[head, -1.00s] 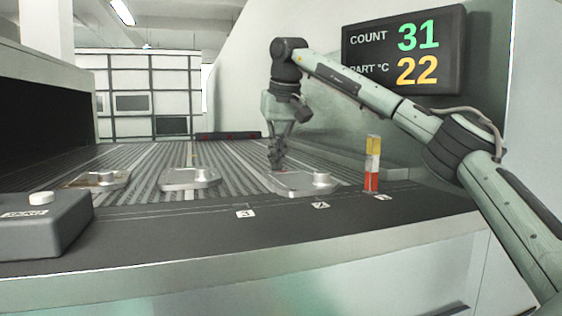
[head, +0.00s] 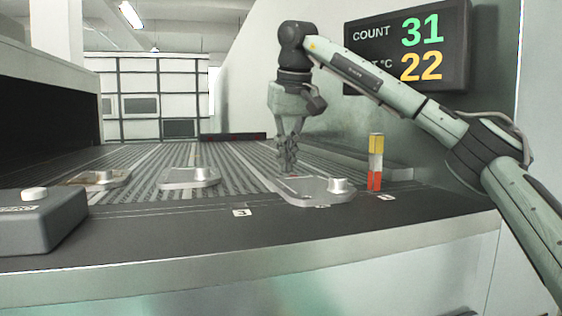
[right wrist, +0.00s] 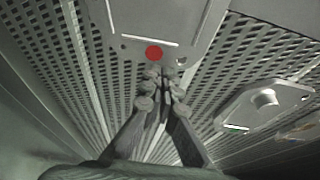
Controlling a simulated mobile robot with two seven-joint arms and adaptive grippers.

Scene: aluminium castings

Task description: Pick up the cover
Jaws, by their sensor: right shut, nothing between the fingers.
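The castings are flat grey aluminium plates with a raised round boss; I cannot tell which is called the cover. The nearest to my right gripper (head: 288,168) is the right-hand casting (head: 312,190), whose front end overhangs the dark front strip. In the right wrist view this casting (right wrist: 185,22) bears a red dot (right wrist: 154,53) close to the fingertips (right wrist: 157,78). My right gripper points down at its far end, fingers shut and empty; contact is unclear. A middle casting (head: 188,179) and a left casting (head: 100,178) lie on the slatted bed. My left gripper is out of view.
A grey box with a white button (head: 35,222) sits at front left. The slatted bed (head: 240,160) is bare between the middle and right-hand castings.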

